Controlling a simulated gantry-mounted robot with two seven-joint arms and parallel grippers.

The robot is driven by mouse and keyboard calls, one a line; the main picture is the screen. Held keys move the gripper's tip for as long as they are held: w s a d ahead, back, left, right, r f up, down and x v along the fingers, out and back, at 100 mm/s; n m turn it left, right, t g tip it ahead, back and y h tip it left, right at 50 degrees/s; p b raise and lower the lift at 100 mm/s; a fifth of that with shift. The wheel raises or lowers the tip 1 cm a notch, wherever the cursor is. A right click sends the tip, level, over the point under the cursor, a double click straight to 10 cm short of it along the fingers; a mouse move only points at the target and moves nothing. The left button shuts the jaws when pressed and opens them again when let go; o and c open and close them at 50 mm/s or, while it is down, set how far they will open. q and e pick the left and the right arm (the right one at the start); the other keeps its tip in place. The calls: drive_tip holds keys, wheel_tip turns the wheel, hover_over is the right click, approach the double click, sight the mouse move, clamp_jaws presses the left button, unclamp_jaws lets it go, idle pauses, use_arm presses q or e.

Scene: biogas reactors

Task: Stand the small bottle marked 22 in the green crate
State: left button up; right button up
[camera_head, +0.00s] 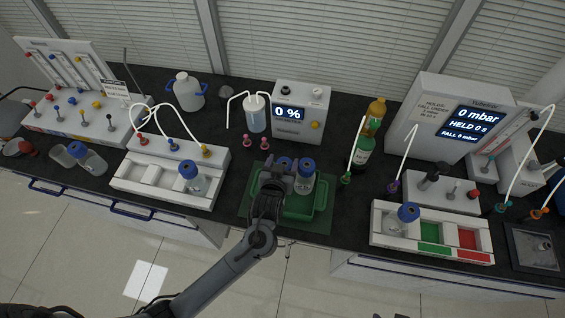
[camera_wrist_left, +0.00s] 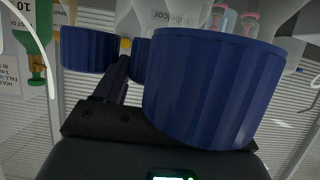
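The green crate (camera_head: 322,203) stands on a green mat near the bench's front edge. My left gripper (camera_head: 277,178) is over its left part, pointing down among the bottles. A blue-capped bottle (camera_head: 303,183) stands in the crate just right of the gripper. Another blue cap (camera_head: 284,162) shows behind the gripper, its bottle mostly hidden. In the left wrist view a large blue cap (camera_wrist_left: 212,90) fills the middle, close to the camera. Two more blue caps are left of it, beside a dark finger (camera_wrist_left: 116,82). I cannot read a 22, nor tell whether the fingers grip a bottle.
A white rack with a blue-capped bottle (camera_head: 191,179) is left of the crate. Another such bottle (camera_head: 408,214) stands in the right rack, left of its green and red compartments. A pressure meter (camera_head: 291,117) and a green bottle (camera_head: 363,154) stand behind the crate.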

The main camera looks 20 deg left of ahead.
use_arm(q)
drive_tip(key=shift+r, duration=0.5)
drive_tip(key=p+v, duration=0.1)
drive_tip(key=v, duration=1.1)
drive_tip(key=s+a+f+m+g+h, duration=0.1)
drive_tip(key=s+g, duration=0.3)
drive_tip(key=s, duration=0.5)
drive_tip(key=s+a+f+m+g+h, duration=0.2)
drive_tip(key=s+a+f+m+g, duration=0.1)
drive_tip(key=s, duration=0.6)
drive_tip(key=a+f+g, duration=0.1)
drive_tip(key=g, duration=0.1)
drive_tip(key=shift+f+m+g, duration=0.25)
drive_tip(key=shift+m+g, duration=0.05)
wheel_tip(320, 180, up, 18)
drive_tip(key=p, duration=1.8)
drive_tip(key=shift+f, duration=0.1)
